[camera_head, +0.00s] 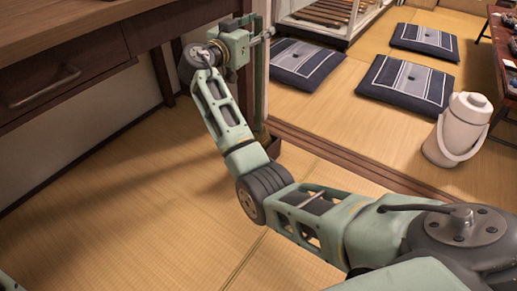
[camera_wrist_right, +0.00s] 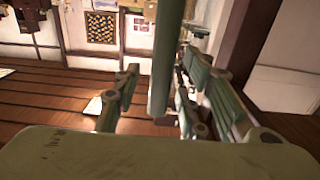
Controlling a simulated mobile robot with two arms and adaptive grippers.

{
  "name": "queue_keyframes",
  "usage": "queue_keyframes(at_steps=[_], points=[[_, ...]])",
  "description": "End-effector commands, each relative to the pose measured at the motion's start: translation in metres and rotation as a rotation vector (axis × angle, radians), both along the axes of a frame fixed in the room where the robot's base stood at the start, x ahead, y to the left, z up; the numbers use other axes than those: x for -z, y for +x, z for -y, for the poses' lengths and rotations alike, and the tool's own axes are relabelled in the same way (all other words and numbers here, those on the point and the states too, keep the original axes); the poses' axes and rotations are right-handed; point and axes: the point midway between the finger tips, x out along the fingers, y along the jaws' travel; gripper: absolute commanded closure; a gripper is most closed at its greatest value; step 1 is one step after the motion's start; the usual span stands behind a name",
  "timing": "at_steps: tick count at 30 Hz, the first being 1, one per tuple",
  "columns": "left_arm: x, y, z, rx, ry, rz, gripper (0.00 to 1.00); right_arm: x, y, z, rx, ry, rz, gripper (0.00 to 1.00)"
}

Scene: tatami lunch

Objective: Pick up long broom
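A long, thin green pole, which looks like the broom's handle (camera_head: 260,95), stands nearly upright by the dark wooden post at the end of the counter. My right gripper (camera_head: 264,36) is at the upper part of this pole. In the right wrist view the green pole (camera_wrist_right: 167,45) passes between the two fingers of the right gripper (camera_wrist_right: 160,95). The fingers stand apart, with a gap showing on the pole's left side; contact on the right side cannot be told. My left gripper is out of view.
A wooden counter with a drawer (camera_head: 65,65) stands at the left. A raised wooden edge (camera_head: 340,160) borders the tatami. Dark cushions (camera_head: 405,85), a white jug (camera_head: 462,130) and a low table are at the right. Tatami floor at lower left is clear.

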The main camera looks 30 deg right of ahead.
Motion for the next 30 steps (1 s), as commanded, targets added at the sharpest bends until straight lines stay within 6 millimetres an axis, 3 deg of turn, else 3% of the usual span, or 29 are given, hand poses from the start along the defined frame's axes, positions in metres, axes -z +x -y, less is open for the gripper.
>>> queue_keyframes(at_steps=[8, 21, 30], points=[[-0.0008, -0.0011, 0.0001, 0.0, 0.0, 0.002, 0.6, -0.0003, 0.0008, 0.0015, -0.001, 0.001, -0.001, 0.63], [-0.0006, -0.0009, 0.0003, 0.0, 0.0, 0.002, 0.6, -0.0002, 0.0008, 0.0011, -0.001, 0.0, -0.001, 1.0], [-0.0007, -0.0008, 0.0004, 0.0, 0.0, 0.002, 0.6, -0.0019, 0.0008, 0.001, -0.001, -0.001, 0.002, 1.0]])
